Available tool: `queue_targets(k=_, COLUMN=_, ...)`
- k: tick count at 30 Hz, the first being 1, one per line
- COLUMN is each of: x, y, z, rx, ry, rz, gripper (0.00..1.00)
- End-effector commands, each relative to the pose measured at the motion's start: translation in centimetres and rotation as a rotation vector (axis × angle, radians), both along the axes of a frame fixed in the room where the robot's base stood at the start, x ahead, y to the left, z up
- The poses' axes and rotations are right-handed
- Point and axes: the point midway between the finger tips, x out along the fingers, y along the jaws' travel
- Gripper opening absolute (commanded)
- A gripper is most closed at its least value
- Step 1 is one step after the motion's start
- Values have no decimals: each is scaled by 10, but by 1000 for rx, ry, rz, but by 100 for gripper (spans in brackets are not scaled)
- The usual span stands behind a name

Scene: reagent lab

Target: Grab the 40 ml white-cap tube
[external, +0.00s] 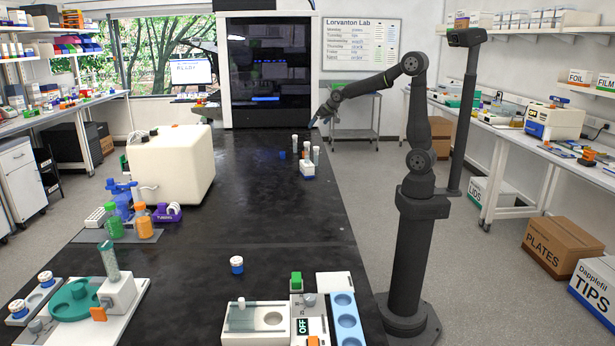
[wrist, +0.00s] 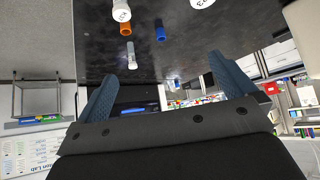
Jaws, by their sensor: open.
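My gripper (external: 315,121) is open and empty, above the far part of the black bench. In the wrist view its two blue fingers (wrist: 167,82) stand wide apart with nothing between them. Several capped tubes stand close by. In the wrist view one white cap (wrist: 121,11) with dark marks is at the top, left of centre, and another white cap (wrist: 201,3) is cut by the top edge. The cap marks are too small to read surely, so I cannot tell which is 40 ml. In the external view white-topped tubes (external: 316,153) stand below my gripper.
An orange cap (wrist: 126,30) and a blue item (wrist: 160,32) are near the white caps. A large cream box (external: 172,165) stands left on the bench.

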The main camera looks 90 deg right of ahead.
Motion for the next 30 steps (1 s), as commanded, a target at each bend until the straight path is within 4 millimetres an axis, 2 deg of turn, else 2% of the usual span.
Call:
queue_targets(k=14, x=0, y=0, z=0, rx=-1, ry=-1, rz=0, gripper=100)
queue_targets(k=18, x=0, y=0, z=0, rx=-1, ry=-1, rz=0, gripper=72)
queue_targets(k=21, x=0, y=0, z=0, rx=-1, ry=-1, rz=0, gripper=57)
queue_targets(k=30, x=-2, y=-5, z=-4, rx=12, ry=12, rz=-11, gripper=57)
